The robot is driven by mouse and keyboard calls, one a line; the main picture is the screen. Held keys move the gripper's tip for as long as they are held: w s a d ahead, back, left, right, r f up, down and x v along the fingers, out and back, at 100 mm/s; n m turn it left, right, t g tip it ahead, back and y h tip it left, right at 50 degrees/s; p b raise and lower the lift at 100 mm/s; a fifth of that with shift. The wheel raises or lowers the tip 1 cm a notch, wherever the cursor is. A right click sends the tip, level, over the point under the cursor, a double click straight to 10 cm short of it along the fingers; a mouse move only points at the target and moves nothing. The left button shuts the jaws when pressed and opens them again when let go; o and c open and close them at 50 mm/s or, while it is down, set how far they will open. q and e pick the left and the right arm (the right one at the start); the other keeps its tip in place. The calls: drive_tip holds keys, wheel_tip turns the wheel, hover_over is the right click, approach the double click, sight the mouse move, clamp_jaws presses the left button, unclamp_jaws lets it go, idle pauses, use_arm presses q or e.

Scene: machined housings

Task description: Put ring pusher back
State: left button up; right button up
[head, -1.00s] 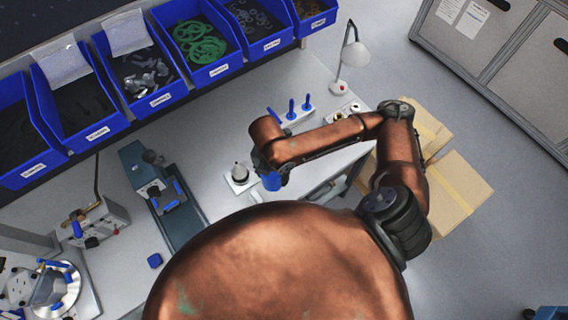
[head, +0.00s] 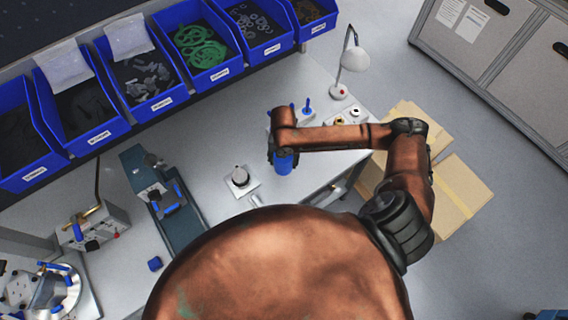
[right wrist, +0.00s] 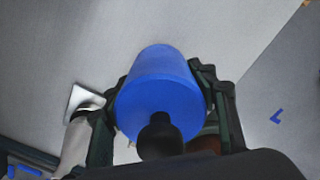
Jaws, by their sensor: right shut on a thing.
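The ring pusher appears to be the blue cylinder (head: 284,166) in my right gripper. In the right wrist view this blue cylinder (right wrist: 160,90) fills the space between the dark fingers, with a black rounded knob (right wrist: 160,135) at its near end. My right gripper (head: 281,153) is shut on it, over the right part of the bench. A pale stand with blue pegs (head: 307,113) is just behind the gripper, partly hidden by my arm. A white square plate with a round metal part (head: 240,178) is left of the gripper. My left gripper is not in view.
A white lamp (head: 354,60) stands at the bench's back right. Blue bins (head: 205,50) line the back. A dark press-like fixture (head: 165,195) stands to the left. Cardboard boxes (head: 460,195) are on the floor at right.

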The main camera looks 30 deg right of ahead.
drive_tip(key=shift+w+d+f, duration=0.2)
drive_tip(key=shift+d+f, duration=0.05)
drive_tip(key=shift+f, duration=0.15)
drive_tip(key=shift+w+d+f, duration=0.1)
drive_tip(key=shift+f, duration=1.5)
drive_tip(key=shift+f, duration=0.1)
drive_tip(key=o, duration=1.3)
drive_tip(key=shift+c, duration=0.2)
wheel_tip(320, 180, up, 12)
drive_tip(key=shift+r, duration=0.1)
